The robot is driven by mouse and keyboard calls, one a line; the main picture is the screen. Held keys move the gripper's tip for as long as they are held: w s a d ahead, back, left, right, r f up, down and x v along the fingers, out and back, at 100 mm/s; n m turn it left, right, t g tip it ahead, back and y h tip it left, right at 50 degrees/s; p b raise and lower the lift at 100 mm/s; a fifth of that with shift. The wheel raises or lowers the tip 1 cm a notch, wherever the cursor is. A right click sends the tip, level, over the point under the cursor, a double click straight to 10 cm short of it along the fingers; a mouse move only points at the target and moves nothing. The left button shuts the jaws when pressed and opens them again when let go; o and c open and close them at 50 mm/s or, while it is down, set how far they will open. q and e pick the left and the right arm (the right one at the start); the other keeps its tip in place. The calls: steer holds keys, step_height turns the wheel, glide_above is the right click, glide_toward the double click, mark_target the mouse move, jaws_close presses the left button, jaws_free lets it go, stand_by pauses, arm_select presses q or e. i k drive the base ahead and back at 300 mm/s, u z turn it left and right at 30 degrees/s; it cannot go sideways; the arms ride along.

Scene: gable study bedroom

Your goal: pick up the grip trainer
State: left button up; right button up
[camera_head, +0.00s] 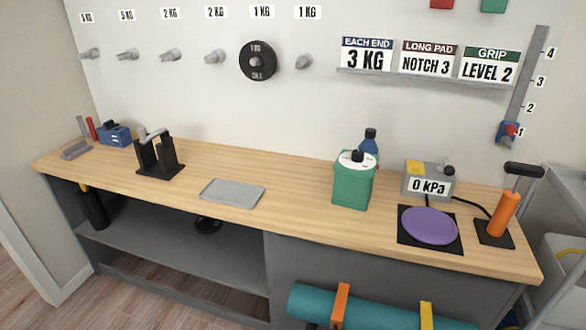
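No thing in the camera_head view is plainly labelled as the grip trainer itself. A small blue device (115,135) stands at the far left back of the bench, with a red handle (91,128) and a grey upright beside it; this may be the grip trainer, but it is too small to be sure. A grey block (75,152) lies just in front of it. A wall sign (489,68) reads "GRIP LEVEL 2". Neither of my grippers is in view.
The wooden bench (280,200) carries a black stand with a grey bar (160,155), a grey tray (232,193), a green container (353,185), a blue bottle (370,142), a gauge box (428,182), a purple disc (429,225) and an orange pump (504,215). Bare wood separates stand and tray.

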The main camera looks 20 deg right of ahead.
mark_target(353, 181)
steer(key=u, duration=0.05)
steer(key=i, duration=1.1)
steer(key=z, duration=0.4)
